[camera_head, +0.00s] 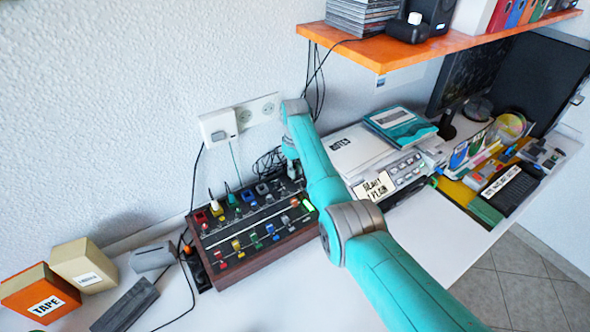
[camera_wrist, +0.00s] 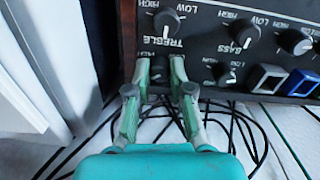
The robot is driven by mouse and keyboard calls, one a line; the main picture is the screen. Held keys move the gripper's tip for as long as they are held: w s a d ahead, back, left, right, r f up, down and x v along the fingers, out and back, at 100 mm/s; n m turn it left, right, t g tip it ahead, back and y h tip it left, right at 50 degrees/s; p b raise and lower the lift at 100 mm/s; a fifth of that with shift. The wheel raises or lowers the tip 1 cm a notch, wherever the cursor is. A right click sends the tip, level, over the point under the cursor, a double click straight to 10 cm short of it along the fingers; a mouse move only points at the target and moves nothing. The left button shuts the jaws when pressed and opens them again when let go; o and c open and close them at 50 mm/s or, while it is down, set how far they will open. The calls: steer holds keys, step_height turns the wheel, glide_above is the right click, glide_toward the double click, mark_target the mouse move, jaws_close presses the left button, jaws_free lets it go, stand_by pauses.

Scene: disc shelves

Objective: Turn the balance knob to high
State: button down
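A dark control box with wooden sides (camera_head: 255,262) stands on the white desk against the wall. In the wrist view its panel (camera_wrist: 205,48) carries a knob by the word TREBLE (camera_wrist: 166,22), another by BASS (camera_wrist: 243,33), and smaller knobs below. My gripper (camera_wrist: 161,68) straddles one small dark knob (camera_wrist: 159,72) below TREBLE, a finger on each side. The word HIGH shows just above this knob; its name is not readable, and I cannot tell whether the fingers touch it. In the head view, my gripper (camera_head: 292,168) is at the box's far right corner, partly hidden.
Square buttons (camera_wrist: 266,76) sit right of the knobs, and loose black cables (camera_wrist: 225,128) lie below the panel. In the head view, an orange shelf (camera_head: 440,45) is above at right. Boxes (camera_head: 42,293) stand at left.

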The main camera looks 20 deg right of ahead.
steer(key=shift+m, duration=2.8)
steer(key=c, duration=1)
jaws_free()
steer(key=shift+c, duration=0.2)
steer(key=shift+w, duration=0.1)
